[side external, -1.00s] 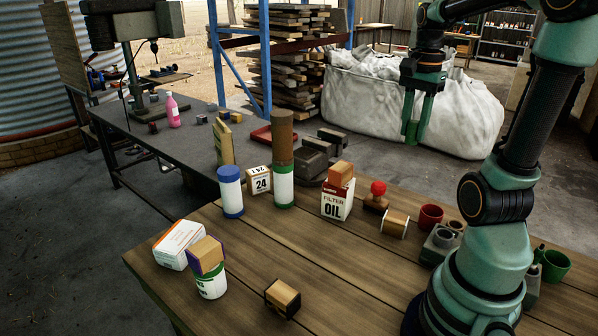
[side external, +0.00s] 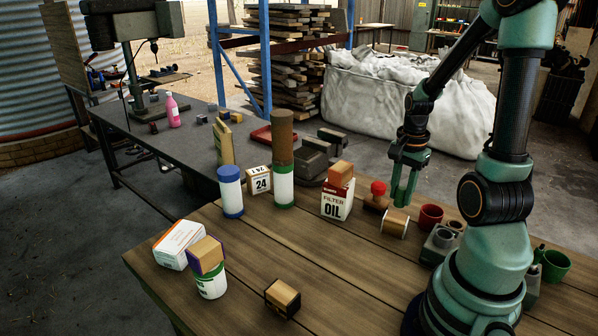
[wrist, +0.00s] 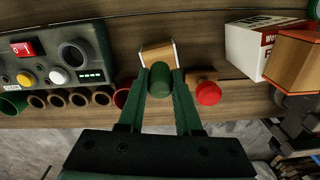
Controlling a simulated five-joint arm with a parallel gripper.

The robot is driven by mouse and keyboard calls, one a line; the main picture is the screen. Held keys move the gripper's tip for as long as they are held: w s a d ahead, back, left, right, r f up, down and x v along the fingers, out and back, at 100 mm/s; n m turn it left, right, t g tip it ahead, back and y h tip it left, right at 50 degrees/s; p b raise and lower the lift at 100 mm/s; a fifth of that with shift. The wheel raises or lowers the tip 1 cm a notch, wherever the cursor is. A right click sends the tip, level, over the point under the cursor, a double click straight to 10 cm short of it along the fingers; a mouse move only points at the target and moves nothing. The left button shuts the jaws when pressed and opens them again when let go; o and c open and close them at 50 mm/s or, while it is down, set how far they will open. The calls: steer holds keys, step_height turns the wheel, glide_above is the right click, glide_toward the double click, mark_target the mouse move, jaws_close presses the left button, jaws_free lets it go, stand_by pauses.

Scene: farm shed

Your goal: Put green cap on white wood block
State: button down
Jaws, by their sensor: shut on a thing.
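The white wood block (side external: 395,223) is a light wooden block with white edges. It lies on the plank table and also shows in the wrist view (wrist: 157,52). My gripper (side external: 404,195) points down just behind it in the side view. In the wrist view its fingers are shut on the dark green cap (wrist: 160,82), held between the fingertips. The cap overlaps the near edge of the block in that view. I cannot tell the gap between them. In the side view the cap cannot be told apart from the green fingers.
A stamp with a red knob (side external: 378,188) stands close beside the block, and a red cup (side external: 430,216) on its other side. An oil filter box (side external: 337,200) carries another block. A grey control panel (wrist: 55,55) lies left in the wrist view.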

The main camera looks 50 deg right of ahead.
mark_target(401, 188)
steer(key=shift+f, duration=1.85)
steer(key=c, duration=0.6)
jaws_free()
steer(key=shift+f, duration=0.15)
step_height(401, 188, up, 12)
steer(key=shift+f, duration=0.1)
steer(key=shift+w+a+r, duration=0.1)
steer(key=shift+r, duration=0.15)
steer(key=w+a+r+n+t, duration=0.2)
steer(key=a+n, duration=0.4)
steer(key=a, duration=0.1)
steer(key=w+a+r+n+t, duration=0.1)
steer(key=w+a+r+n, duration=0.1)
steer(key=a+n, duration=0.5)
steer(key=w+a+r+n+t, duration=0.2)
steer(key=w+a+r+n, duration=0.1)
steer(key=a+n, duration=0.3)
steer(key=shift+w+a+n+t, duration=0.15)
steer(key=shift+a+n+t, duration=0.2)
steer(key=shift+a, duration=0.5)
